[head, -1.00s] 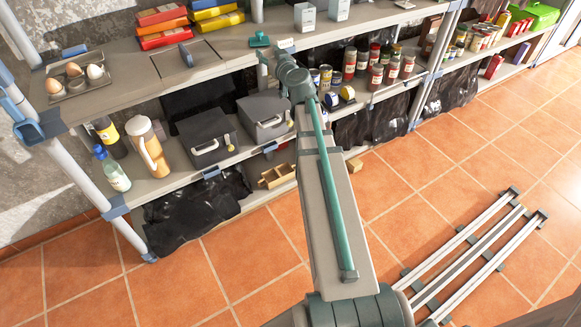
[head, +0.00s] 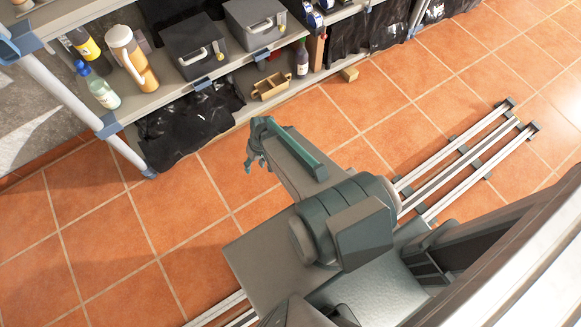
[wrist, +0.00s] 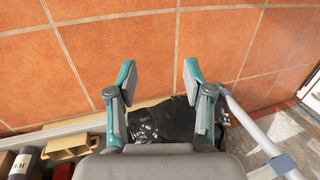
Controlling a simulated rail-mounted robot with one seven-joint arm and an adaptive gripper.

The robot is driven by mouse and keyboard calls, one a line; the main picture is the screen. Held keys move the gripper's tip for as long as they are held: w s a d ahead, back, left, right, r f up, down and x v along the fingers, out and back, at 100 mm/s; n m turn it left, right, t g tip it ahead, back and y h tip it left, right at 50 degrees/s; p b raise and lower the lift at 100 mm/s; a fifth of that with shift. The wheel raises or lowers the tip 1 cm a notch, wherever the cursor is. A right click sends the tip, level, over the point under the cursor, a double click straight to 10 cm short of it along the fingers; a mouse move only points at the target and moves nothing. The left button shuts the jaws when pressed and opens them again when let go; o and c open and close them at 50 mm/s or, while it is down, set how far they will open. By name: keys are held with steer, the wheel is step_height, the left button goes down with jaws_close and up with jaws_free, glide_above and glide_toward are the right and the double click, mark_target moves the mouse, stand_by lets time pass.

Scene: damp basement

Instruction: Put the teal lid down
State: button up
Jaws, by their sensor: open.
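My gripper (head: 252,163) hangs over the tiled floor in front of the shelf, apart from everything, in the head view. In the wrist view my gripper (wrist: 158,78) has its two teal-tipped fingers spread, with nothing between them but floor tiles behind. The teal lid is not in view in either picture now.
A black plastic bag (head: 190,125) and a wooden crate (head: 270,88) are underneath. A wooden block (head: 349,75) lies on the floor. Floor rails run at right.

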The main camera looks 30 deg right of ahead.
steer(key=s+f+g+h, duration=0.1)
steer(key=s+f+g, duration=0.1)
steer(key=s, duration=0.9)
steer(key=s+d+f+g+h, duration=0.1)
steer(key=s+g, duration=0.3)
steer(key=s, duration=0.7)
steer(key=shift+d+f+h, duration=0.25)
steer(key=shift+f+h, duration=0.35)
steer(key=shift+f, duration=0.1)
steer(key=shift+s, duration=0.1)
step_height(320, 180, up, 7)
steer(key=p, duration=0.7)
steer(key=shift+r, duration=0.1)
